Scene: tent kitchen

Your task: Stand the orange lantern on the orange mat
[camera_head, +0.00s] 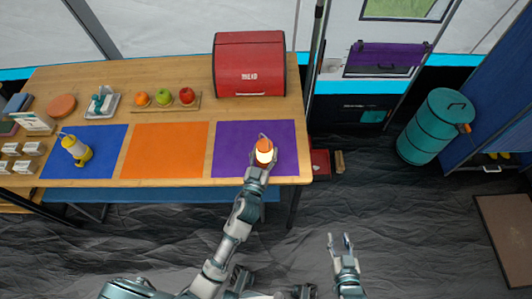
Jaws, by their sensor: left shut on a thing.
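The orange lantern (264,149) is glowing at the right part of the purple mat (230,136). My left gripper (260,162) is shut on it from the front. I cannot tell whether the lantern touches the mat or is held just above it. The orange mat (165,150) lies bare in the middle, between the purple mat and the blue mat (105,142). A yellow lantern (76,149) stands on the blue mat. My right gripper (341,243) is open and empty, low over the dark floor in front of the table.
A red bread box (249,65) stands at the back right of the wooden table (160,85). A board with an orange, a green apple (163,96) and a red apple lies behind the orange mat. A teal barrel (435,127) stands on the floor at right.

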